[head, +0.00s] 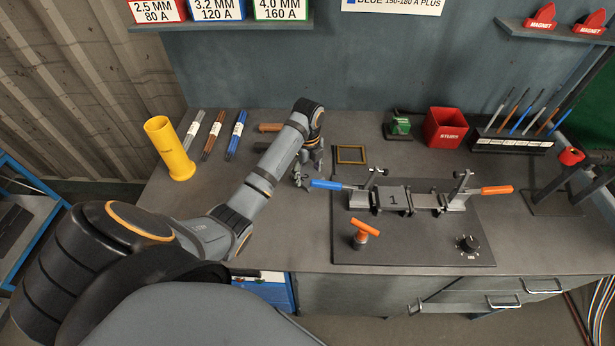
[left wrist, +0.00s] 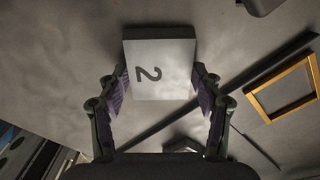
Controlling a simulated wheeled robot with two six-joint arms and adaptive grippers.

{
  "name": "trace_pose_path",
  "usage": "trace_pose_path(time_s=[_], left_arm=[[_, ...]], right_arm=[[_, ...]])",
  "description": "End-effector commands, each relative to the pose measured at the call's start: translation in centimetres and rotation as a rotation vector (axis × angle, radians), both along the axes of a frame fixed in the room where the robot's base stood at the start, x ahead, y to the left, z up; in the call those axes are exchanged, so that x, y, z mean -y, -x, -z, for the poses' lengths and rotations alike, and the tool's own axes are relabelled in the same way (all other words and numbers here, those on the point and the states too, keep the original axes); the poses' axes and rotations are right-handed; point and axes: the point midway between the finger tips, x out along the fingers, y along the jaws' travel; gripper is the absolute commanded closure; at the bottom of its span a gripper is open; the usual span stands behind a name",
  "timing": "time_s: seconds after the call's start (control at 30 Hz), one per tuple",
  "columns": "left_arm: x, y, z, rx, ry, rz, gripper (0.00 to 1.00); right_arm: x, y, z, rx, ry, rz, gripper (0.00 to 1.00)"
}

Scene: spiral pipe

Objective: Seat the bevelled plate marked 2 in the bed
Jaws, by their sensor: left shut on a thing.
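The plate marked 2 (left wrist: 165,60) is a grey block with a dark "2" on its face in the left wrist view. My left gripper (left wrist: 160,92) is shut on it, with one finger at each side. In the head view my left gripper (head: 304,178) is over the bench, left of the fixture, and the plate cannot be made out there. The bed (head: 427,200) is a metal fixture on a dark board. The plate marked 1 (head: 393,198) sits in it. My right gripper is not in view.
A blue-handled clamp (head: 328,185) is at the bed's left end and an orange-handled clamp (head: 496,190) at its right. An orange T-handle (head: 365,232) and a dial (head: 468,244) stand in front. A yellow frame (head: 351,148) lies behind. A yellow cylinder (head: 170,150) stands at left.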

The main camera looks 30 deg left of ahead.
Motion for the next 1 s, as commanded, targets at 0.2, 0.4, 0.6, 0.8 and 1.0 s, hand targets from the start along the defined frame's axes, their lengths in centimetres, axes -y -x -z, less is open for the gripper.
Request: trace_pose_path(time_s=[0.2,0.4,0.6,0.8,1.0], left_arm=[[0.0,-0.1,-0.2,0.003,-0.001,0.000,0.97],[0.0,-0.1,-0.7,0.004,-0.001,0.000,0.97],[-0.1,-0.2,-4.2,0.007,-0.002,0.000,0.97],[-0.1,-0.1,-8.6,0.002,-0.001,-0.001,0.97],[-0.1,-0.1,-10.4,0.002,-0.001,-0.001,0.97]], right_arm=[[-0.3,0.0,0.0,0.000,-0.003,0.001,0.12],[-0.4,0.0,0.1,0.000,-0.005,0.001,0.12],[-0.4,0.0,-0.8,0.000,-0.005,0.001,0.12],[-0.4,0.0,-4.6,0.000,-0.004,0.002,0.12],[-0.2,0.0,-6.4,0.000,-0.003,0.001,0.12]])
